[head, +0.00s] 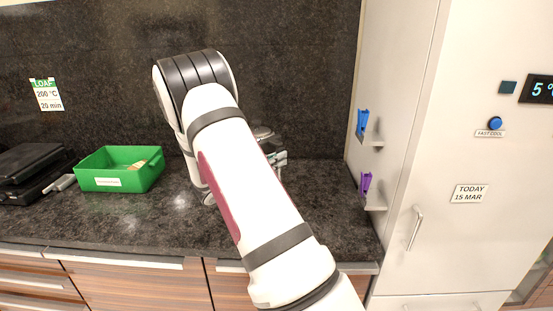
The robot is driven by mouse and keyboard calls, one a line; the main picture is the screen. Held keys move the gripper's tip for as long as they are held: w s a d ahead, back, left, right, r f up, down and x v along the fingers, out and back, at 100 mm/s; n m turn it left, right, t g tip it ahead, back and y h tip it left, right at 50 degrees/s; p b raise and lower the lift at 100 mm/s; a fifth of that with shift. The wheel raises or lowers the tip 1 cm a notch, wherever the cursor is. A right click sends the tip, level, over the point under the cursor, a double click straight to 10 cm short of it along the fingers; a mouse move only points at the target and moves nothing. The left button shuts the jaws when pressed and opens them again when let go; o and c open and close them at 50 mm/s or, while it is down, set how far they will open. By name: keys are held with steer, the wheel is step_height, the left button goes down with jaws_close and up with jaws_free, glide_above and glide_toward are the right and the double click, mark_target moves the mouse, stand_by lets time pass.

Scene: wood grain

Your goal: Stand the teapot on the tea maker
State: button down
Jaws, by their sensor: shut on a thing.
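My arm reaches over the dark counter and hides most of the work area. A small part of my gripper (277,157) shows past the right side of my arm; its fingertips are mostly hidden. It is shut on what appears to be the teapot, whose rounded, shiny top (262,132) shows just above my gripper. The rest of the teapot is hidden behind my arm. A small shiny edge (208,199) shows at the left of my arm, low on the counter; it may belong to the tea maker, but I cannot tell. Whether the teapot touches anything below is hidden.
A green bin (120,180) with something pale inside stands on the counter at the left, near a black appliance (30,170). A tall white cabinet (470,130) closes off the right, with blue (362,123) and purple (365,185) clips on its side. The counter's right part (325,205) is clear.

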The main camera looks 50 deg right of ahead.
steer(key=c, duration=1.5)
jaws_free()
steer(key=shift+f, duration=0.1)
steer(key=shift+c, duration=0.2)
